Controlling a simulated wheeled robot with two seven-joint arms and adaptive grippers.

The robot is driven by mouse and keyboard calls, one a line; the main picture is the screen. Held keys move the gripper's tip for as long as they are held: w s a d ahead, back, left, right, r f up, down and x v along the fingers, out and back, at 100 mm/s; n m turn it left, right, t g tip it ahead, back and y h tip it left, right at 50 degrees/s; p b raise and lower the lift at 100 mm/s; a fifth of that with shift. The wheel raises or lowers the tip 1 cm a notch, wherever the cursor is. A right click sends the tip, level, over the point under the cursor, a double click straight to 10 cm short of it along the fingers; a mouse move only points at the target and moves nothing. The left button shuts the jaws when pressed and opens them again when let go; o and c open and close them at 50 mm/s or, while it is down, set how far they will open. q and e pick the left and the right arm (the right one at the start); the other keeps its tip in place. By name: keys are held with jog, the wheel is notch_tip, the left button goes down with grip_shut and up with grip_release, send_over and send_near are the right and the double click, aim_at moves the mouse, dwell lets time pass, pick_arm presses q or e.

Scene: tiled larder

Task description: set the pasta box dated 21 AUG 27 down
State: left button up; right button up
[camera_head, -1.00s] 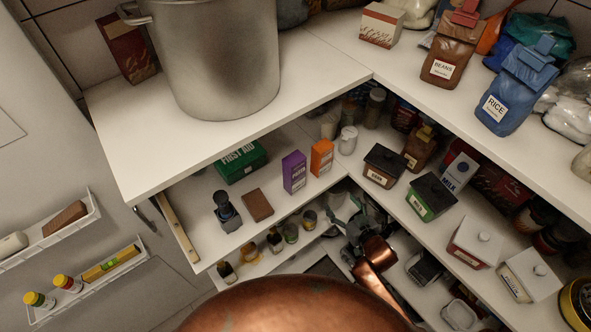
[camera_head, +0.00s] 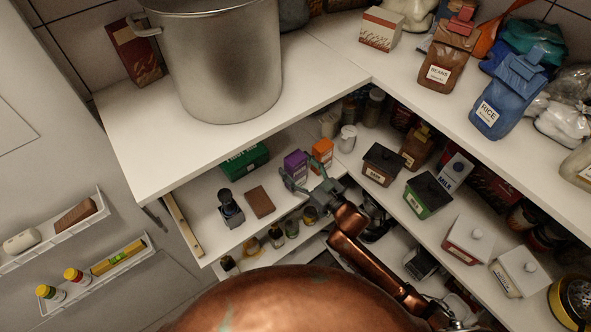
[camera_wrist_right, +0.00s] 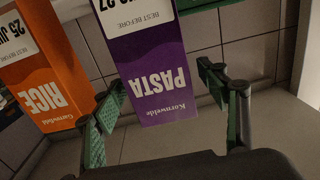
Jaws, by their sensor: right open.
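The purple pasta box (camera_head: 295,161) stands on the middle shelf beside the orange rice box (camera_head: 322,152). In the right wrist view the pasta box (camera_wrist_right: 157,84) appears upside down, with "PASTA" on its purple part. Its white date label is cut off at the frame's top; only the ending "27" reads. My right gripper (camera_head: 301,183) is in front of the pasta box in the head view, partly covering it. In the right wrist view its green-padded fingers (camera_wrist_right: 163,104) are open on either side of the box, with a visible gap at the right. My left gripper is not in view.
A green first aid box (camera_head: 245,161), a dark stamp-like object (camera_head: 231,211) and a brown block (camera_head: 260,201) share the shelf to the left. A large pot (camera_head: 222,70) stands on the shelf above. Jars (camera_head: 276,238) sit below. Canisters (camera_head: 428,195) line the right shelf.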

jog(key=shift+w+a, duration=0.25)
jog(key=shift+c, duration=0.2)
jog(key=c, duration=1.4)
jog(key=shift+c, duration=0.8)
jog(key=shift+r, duration=0.2)
